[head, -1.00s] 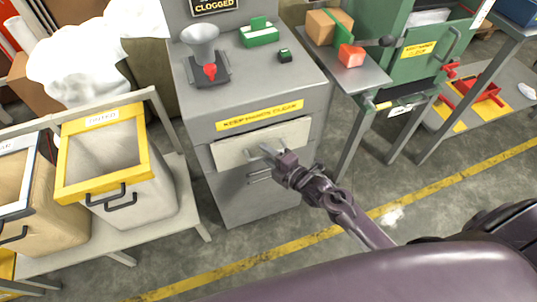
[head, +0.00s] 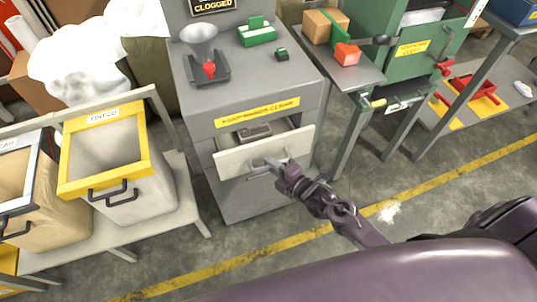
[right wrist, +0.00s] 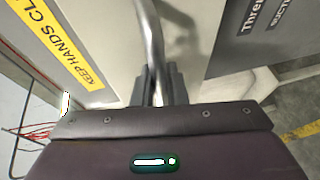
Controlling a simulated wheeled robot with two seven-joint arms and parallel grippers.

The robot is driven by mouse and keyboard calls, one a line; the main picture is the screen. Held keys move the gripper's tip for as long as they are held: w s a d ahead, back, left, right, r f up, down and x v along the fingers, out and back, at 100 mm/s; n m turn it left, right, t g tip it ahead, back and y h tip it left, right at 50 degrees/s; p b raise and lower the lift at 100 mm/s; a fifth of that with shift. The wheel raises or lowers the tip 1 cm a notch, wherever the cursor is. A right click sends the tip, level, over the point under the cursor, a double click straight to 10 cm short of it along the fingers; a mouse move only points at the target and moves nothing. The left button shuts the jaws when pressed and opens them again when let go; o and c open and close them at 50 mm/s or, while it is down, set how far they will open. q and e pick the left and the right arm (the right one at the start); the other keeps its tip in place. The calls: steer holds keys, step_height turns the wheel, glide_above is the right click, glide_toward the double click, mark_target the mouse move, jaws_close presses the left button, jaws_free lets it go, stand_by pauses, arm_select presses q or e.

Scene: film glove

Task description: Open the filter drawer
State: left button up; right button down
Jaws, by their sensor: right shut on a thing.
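The filter drawer (head: 240,158) is a pale-fronted drawer in the grey cabinet (head: 228,195), below a yellow "KEEP HANDS CLEAR" label (head: 257,112). It stands partly pulled out, and a dark grey block (head: 253,132) shows inside it. My right gripper (head: 268,164) is at the drawer's front, shut on its handle. In the right wrist view the metal handle (right wrist: 150,40) runs down between the two dark fingers (right wrist: 160,85). My left gripper is not in view.
A yellow-rimmed bin (head: 152,155) stands on a bench to the left. A grey side table (head: 370,75) with a cardboard box (head: 325,25) and a green machine (head: 410,45) are to the right. The floor in front of the cabinet is open.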

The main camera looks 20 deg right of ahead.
steer(key=s+p, duration=0.5)
steer(key=s, duration=1.3)
steer(key=shift+s+d+p, duration=0.35)
steer(key=shift+s+d, duration=0.05)
steer(key=c, duration=1.5)
jaws_free()
steer(key=shift+o, duration=0.2)
steer(key=v, duration=0.7)
steer(key=shift+s+b, duration=0.3)
steer(key=shift+d+r, duration=0.1)
steer(key=shift+d, duration=0.05)
